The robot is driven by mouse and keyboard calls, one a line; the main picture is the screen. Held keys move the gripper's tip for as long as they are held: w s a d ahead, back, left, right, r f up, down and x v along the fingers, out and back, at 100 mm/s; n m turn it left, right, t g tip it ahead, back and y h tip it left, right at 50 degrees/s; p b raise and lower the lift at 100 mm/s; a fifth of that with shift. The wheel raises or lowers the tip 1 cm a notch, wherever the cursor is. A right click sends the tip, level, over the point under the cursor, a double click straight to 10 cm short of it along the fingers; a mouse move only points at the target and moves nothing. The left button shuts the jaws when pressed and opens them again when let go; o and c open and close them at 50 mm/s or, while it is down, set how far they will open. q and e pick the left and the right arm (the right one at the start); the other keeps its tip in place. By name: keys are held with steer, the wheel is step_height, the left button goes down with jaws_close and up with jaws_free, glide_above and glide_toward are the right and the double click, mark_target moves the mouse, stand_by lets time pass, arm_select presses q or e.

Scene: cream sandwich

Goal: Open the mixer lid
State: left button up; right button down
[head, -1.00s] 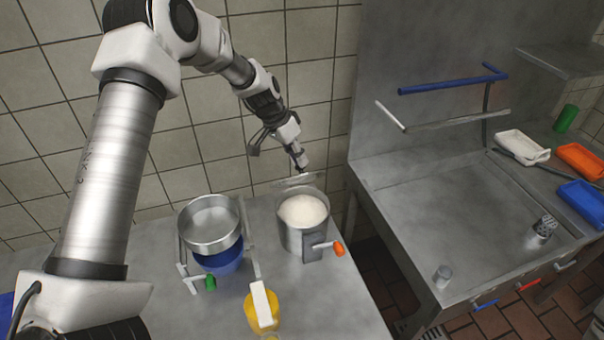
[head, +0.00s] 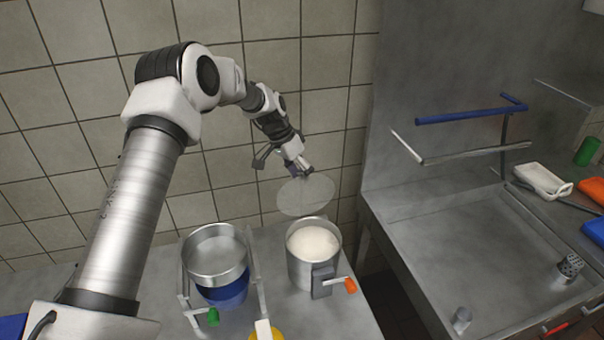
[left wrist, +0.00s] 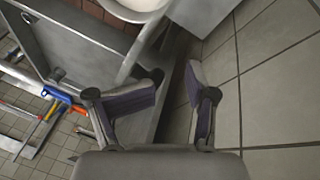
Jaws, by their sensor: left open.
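The mixer (head: 301,268) is a metal pot on the counter with a grey crank housing and an orange handle (head: 350,286). It holds white cream (head: 313,242), and its mouth is uncovered. The lid (head: 306,198) is a clear round disc standing raised behind and above the pot's back rim. My left gripper (head: 303,170) is at the lid's upper edge, close to the wall. Its fingers are apart in the left wrist view (left wrist: 177,75), with nothing clearly held between them. Whether a finger touches the lid I cannot tell. My right gripper is not in view.
A metal sieve pan (head: 214,262) over a blue bowl (head: 226,292) stands left of the mixer, with a green handle (head: 213,317). A yellow cup (head: 277,335) is in front. The tiled wall is close behind. A metal sink unit (head: 445,230) stands at the right.

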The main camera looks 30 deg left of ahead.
arm_select(q)
steer(key=shift+s+r, duration=0.15)
steer(key=shift+s, duration=0.1)
steer(key=w+a+r+p, duration=0.1)
steer(key=w+a+r, duration=0.1)
steer(key=a, duration=0.6)
steer(key=shift+w+r, duration=0.25)
steer(key=shift+w, duration=0.45)
steer(key=shift+r+p, duration=0.1)
steer(key=shift+p, duration=0.2)
